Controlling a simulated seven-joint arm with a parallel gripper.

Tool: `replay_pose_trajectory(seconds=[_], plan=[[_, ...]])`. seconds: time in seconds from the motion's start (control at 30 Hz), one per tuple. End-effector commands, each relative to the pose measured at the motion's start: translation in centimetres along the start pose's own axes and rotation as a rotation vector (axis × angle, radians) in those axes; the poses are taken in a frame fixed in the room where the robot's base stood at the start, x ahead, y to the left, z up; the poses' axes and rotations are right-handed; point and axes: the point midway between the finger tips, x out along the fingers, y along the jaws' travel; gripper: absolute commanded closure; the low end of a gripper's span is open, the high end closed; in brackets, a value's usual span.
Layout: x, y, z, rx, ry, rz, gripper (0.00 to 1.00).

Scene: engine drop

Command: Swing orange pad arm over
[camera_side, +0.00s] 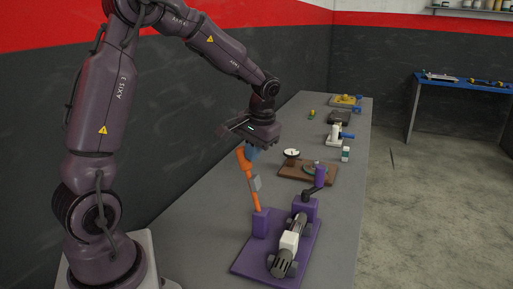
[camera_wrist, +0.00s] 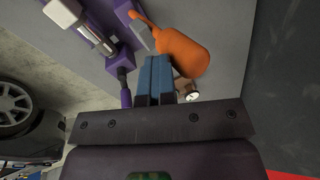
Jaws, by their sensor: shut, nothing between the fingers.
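The orange pad arm (camera_side: 248,172) stands raised, tilted slightly left, from a purple block (camera_side: 260,223) on a purple base plate (camera_side: 300,245). A grey pad (camera_side: 256,184) sits on its right side. In the wrist view the orange arm (camera_wrist: 180,52) shows its thick rounded end close up, with the grey pad (camera_wrist: 141,36) beside it. My gripper (camera_side: 252,154) is at the top of the orange arm, just behind or beside it. Its blue fingers (camera_wrist: 155,62) are together and empty, beside the orange end; I cannot tell whether they touch it.
A grey and white engine-like part (camera_side: 289,243) lies on the plate. A second purple block (camera_side: 304,209) holds a dark crank with a purple handle (camera_side: 320,175). A brown board (camera_side: 308,173) with a dial gauge (camera_side: 291,153) stands behind. The table (camera_side: 190,232) is bare left of the plate.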

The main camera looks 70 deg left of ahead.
Motion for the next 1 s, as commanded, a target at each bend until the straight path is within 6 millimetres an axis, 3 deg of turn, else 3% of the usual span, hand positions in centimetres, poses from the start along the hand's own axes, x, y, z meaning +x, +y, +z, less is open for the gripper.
replay_pose_trajectory(seconds=[0.13,0.3,0.5,0.7,1.0], plan=[[-0.4,0.6,0.1,-0.002,-0.007,-0.007,1.00],[-2.0,3.8,0.0,0.006,0.001,-0.001,1.00],[-7.0,3.0,0.1,-0.001,0.006,0.001,1.00],[-10.4,2.7,0.1,0.000,0.003,0.001,1.00],[-11.9,2.5,0.2,0.006,0.001,0.001,1.00]])
